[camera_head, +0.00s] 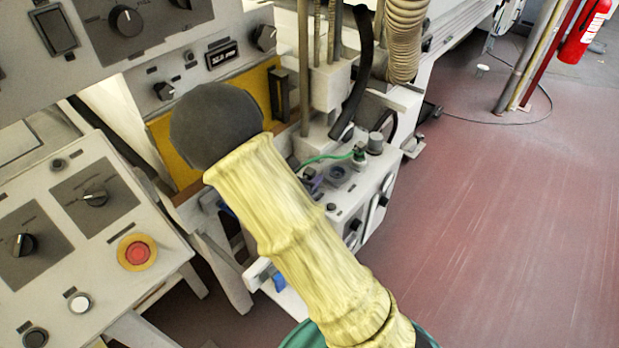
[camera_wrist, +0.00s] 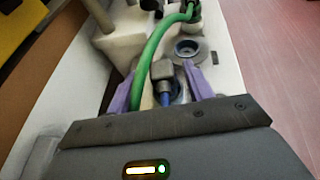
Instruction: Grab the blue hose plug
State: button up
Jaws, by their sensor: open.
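My gripper (camera_wrist: 161,70) is open, with one purple finger on each side of the blue hose plug. It also shows small in the head view (camera_head: 316,184), over the top of a white machine unit. The plug (camera_wrist: 163,70) has a dark grey angular top with a blue part (camera_wrist: 165,98) below it, and it appears between the fingers in the wrist view. I cannot tell whether either finger touches it. In the head view the plug is too small and too covered to make out. My yellow-sleeved arm hides part of the unit there.
A green hose (camera_wrist: 150,62) runs close by the left finger to a fitting at the back. A round socket (camera_wrist: 187,47) lies just beyond the plug. A thick black hose (camera_head: 357,75) hangs behind the unit (camera_head: 375,185). A control desk (camera_head: 90,235) stands left; red floor is clear right.

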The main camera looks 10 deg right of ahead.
aim_at(313, 171)
jog(key=x, duration=0.4)
jog(key=shift+s, duration=0.1)
jog(key=shift+c, duration=0.3)
jog(key=c, duration=0.9)
jog(key=shift+c, duration=0.2)
jog(key=shift+r, duration=0.1)
notch_tip(313, 171, up, 10)
jog(key=p, duration=0.1)
